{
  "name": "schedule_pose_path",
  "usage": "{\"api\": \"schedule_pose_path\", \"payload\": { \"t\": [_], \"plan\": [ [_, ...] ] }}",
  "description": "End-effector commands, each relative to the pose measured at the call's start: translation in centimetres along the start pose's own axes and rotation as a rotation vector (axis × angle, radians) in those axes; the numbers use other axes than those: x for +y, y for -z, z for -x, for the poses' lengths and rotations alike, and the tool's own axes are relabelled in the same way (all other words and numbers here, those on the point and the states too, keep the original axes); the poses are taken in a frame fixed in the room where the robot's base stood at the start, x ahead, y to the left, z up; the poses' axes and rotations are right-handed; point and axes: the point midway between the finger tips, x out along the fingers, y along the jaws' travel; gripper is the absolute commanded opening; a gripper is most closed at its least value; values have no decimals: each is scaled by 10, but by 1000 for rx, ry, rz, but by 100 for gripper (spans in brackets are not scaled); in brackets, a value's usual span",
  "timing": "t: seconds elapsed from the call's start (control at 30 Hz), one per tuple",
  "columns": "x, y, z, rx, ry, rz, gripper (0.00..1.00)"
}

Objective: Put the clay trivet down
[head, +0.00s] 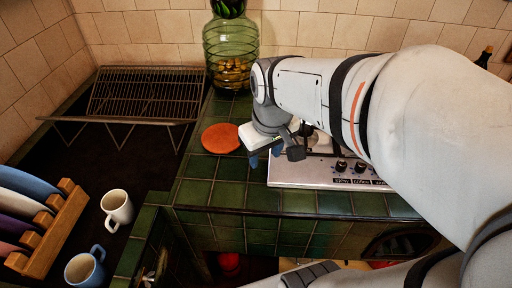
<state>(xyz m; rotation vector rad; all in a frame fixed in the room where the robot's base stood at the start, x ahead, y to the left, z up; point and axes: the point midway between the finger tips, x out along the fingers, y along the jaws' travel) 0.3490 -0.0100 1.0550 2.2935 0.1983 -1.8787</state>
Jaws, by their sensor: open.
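The clay trivet (221,138), a flat orange-red disc, lies on the green tiled counter in the head view, left of my gripper. My gripper (275,157) is just right of the trivet, near the left edge of the metal cooktop. Its jaws are open and I see nothing between them. A gap shows between the gripper and the trivet. My arm hides much of the counter and cooktop to the right.
A green glass jar (231,58) stands behind the trivet. The cooktop (315,173) with knobs is at right. At left are a wire rack (143,93), a white mug (117,208), a blue mug (85,268) and a wooden plate rack (50,236). Tiles before the trivet are clear.

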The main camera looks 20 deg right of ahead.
Motion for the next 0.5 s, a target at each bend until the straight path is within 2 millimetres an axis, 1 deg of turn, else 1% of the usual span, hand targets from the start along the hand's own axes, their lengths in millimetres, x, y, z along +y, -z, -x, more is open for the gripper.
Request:
{"api": "schedule_pose_path", "payload": {
  "t": [0.03, 0.1, 0.17, 0.2, 0.3, 0.5],
  "plan": [
    [-4, -15, -1, 10, -1, -52, 43],
    [-8, -29, -3, 19, -2, -120, 43],
    [-11, -38, -5, 25, -2, -162, 43],
    [-16, -42, -6, 27, -2, -182, 43],
    [-20, -46, -7, 30, -1, -208, 43],
    [-20, -47, -7, 30, -1, -213, 43]
  ]
}}
